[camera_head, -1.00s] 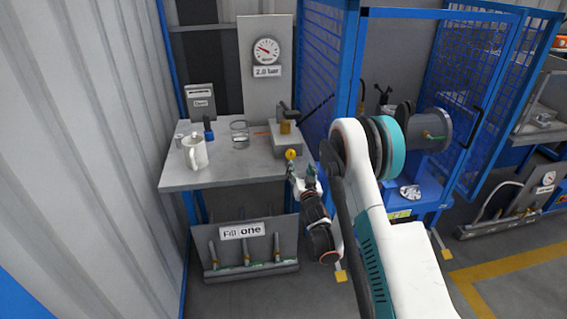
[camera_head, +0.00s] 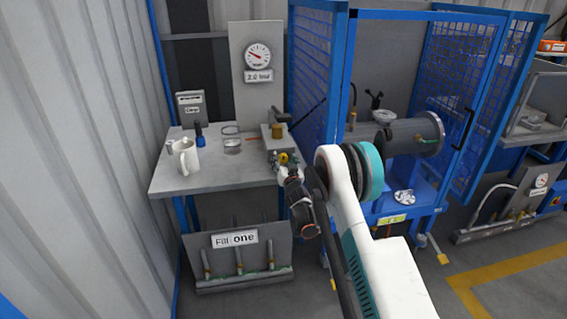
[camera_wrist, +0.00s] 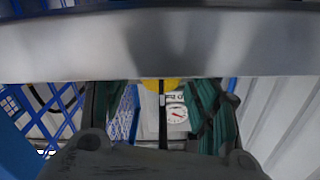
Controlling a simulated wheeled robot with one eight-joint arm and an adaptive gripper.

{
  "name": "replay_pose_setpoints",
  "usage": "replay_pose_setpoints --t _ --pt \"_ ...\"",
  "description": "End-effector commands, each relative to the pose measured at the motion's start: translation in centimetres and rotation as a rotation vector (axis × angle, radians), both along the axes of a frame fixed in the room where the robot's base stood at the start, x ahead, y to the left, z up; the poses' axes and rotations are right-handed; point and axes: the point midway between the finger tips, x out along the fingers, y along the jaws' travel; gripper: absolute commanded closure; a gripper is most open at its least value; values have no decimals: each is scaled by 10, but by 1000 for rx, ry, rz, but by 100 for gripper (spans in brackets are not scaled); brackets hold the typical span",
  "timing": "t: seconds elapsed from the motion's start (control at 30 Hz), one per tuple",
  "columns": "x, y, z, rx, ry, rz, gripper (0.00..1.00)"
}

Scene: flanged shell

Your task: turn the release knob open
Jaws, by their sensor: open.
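The release knob appears to be the small yellow knob (camera_head: 283,158) on the front of a grey block (camera_head: 280,143) at the right front edge of the workbench. It also shows as a yellow patch (camera_wrist: 160,85) at the middle of the wrist view, partly hidden by a metal edge. My gripper (camera_head: 284,161) is open, its fingertips left and right of the knob in the head view. In the wrist view the teal-padded fingers (camera_wrist: 160,115) stand apart, with the knob in line with the gap. I cannot tell whether they touch it.
The workbench (camera_head: 215,180) carries a white mug (camera_head: 186,157), a glass (camera_head: 231,144) and a blue-based item (camera_head: 200,139). A pressure gauge (camera_head: 257,56) hangs behind. A blue mesh cage (camera_head: 315,80) stands close on the right. A "Fill one" panel (camera_head: 235,258) is below.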

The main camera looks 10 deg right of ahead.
Motion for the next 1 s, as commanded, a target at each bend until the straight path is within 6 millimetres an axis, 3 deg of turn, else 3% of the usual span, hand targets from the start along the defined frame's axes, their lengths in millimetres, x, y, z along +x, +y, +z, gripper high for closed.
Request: replay_pose_setpoints --t 0.13,0.43,0.63,1.0 --pt "10 0 0 -1 0 0 45" --pt "11 0 0 -1 0 0 45" --pt "11 0 0 -1 0 0 88" --pt "11 0 1 -35 0 0 89"
